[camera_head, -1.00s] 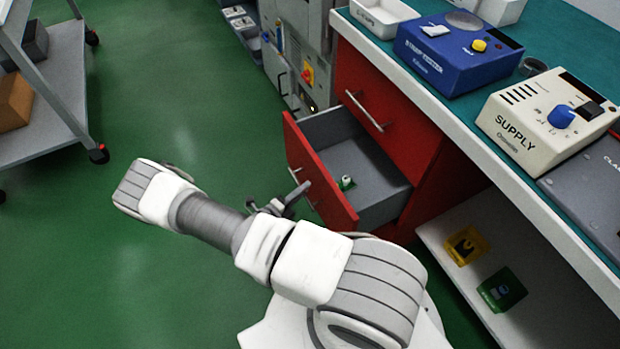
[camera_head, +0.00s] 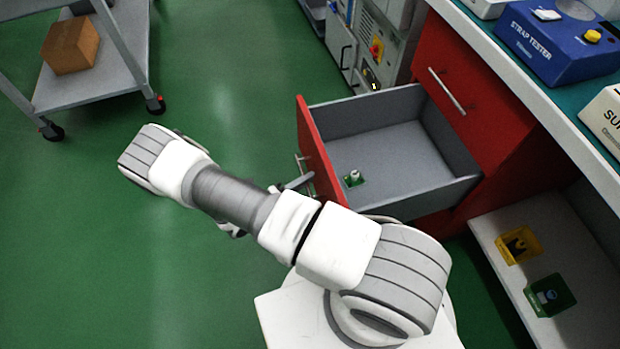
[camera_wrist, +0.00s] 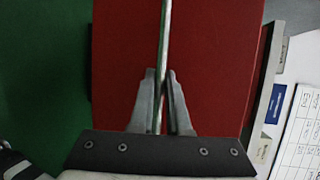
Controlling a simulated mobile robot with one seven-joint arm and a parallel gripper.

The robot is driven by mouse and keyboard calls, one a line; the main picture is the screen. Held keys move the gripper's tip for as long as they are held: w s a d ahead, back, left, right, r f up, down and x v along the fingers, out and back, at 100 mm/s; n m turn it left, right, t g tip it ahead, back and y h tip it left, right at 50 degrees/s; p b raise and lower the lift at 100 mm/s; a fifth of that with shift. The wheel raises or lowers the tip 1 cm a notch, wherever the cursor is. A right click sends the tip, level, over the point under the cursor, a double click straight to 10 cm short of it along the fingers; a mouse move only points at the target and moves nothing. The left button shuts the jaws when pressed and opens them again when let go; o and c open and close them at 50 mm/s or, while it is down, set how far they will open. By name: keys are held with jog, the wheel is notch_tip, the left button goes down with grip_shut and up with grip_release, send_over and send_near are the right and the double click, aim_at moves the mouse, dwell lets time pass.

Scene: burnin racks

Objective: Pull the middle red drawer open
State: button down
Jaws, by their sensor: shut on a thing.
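The middle red drawer (camera_head: 311,150) is pulled well out of the red cabinet in the head view, its grey inside (camera_head: 395,150) exposed. A small green-and-white item (camera_head: 353,178) lies on its floor near the front panel. The drawer's bar handle (camera_wrist: 164,45) runs up the red front in the wrist view. My gripper (camera_wrist: 163,82) is shut on this handle, one finger on each side of the bar. In the head view my arm partly hides the gripper and handle.
A closed red drawer with its own bar handle (camera_head: 447,91) is above the open one. A grey cart (camera_head: 95,82) carries a brown box (camera_head: 70,46) at upper left. A shelf with yellow (camera_head: 519,245) and green (camera_head: 550,295) items is at right. Green floor at left is clear.

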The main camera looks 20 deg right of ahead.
jog(key=shift+a, duration=0.75)
jog(key=c, duration=0.9)
grip_release()
jog(key=shift+a, duration=0.1)
jog(key=p+v, duration=0.2)
jog(key=v, duration=1.5)
jog(key=shift+a+r+p, duration=0.1)
jog(key=shift+p, duration=0.2)
